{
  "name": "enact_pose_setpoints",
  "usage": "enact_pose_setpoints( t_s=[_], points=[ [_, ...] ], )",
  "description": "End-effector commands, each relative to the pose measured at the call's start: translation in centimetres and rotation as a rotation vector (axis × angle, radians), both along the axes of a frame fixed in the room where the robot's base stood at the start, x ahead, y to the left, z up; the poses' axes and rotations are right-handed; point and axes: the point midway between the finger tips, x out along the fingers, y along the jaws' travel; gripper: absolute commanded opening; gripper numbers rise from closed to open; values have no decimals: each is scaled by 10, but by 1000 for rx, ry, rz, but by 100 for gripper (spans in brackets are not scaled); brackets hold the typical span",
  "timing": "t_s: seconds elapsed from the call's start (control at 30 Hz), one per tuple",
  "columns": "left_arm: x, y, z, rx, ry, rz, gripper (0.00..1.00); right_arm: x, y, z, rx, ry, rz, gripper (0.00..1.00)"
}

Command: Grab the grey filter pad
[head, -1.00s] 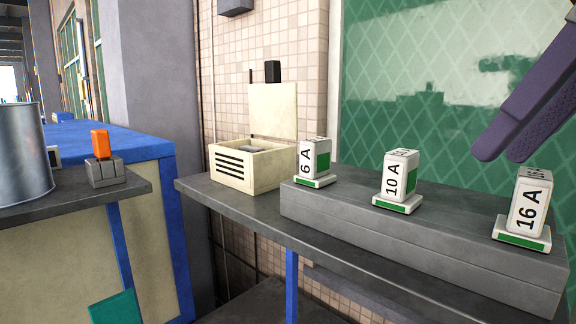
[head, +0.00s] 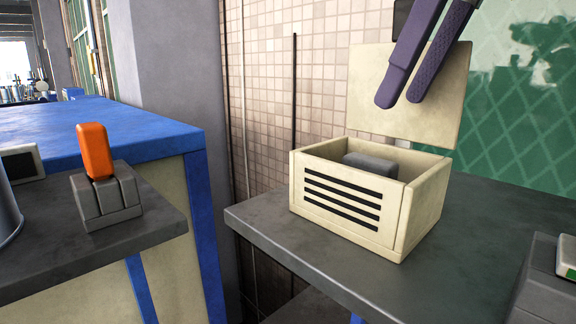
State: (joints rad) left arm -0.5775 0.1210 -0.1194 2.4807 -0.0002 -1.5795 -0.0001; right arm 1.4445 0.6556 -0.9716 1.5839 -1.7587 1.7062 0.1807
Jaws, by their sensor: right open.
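The grey filter pad (head: 371,162) lies inside an open cream box (head: 338,203) with dark slots on its front. Only the pad's top and upper edge show over the box walls. The box's lid (head: 405,100) stands upright at the back. My right gripper (head: 398,103) comes in from the top with its two purple fingers a little apart and nothing between them. In the picture it is above the pad, in front of the lid, touching neither as far as I can tell. My left gripper is out of view.
The box stands on a dark grey shelf (head: 490,230) near its left end. A grey block (head: 543,285) is at the lower right. Across a gap, a grey holder (head: 105,195) with an orange piece (head: 95,150) sits on another counter. A tiled wall is behind.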

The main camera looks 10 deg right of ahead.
Motion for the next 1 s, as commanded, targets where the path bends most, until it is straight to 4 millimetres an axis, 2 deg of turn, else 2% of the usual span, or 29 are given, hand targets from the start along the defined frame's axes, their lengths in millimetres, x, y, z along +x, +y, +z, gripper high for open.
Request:
enact_pose_setpoints(
  t_s=[0.17, 0.4, 0.63, 0.83, 1.0],
  points=[
    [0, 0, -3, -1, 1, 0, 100, 1, 1, -5, 0, 1, 0, 68],
    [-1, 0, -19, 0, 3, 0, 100, 10, 9, -39, 1, 4, 0, 68],
    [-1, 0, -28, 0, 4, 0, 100, 14, 12, -59, 1, 2, 2, 68],
    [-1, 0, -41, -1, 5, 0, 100, 18, 17, -91, 2, 2, 1, 68],
    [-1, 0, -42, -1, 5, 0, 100, 21, 19, -97, 1, 0, 1, 68]
  ],
)
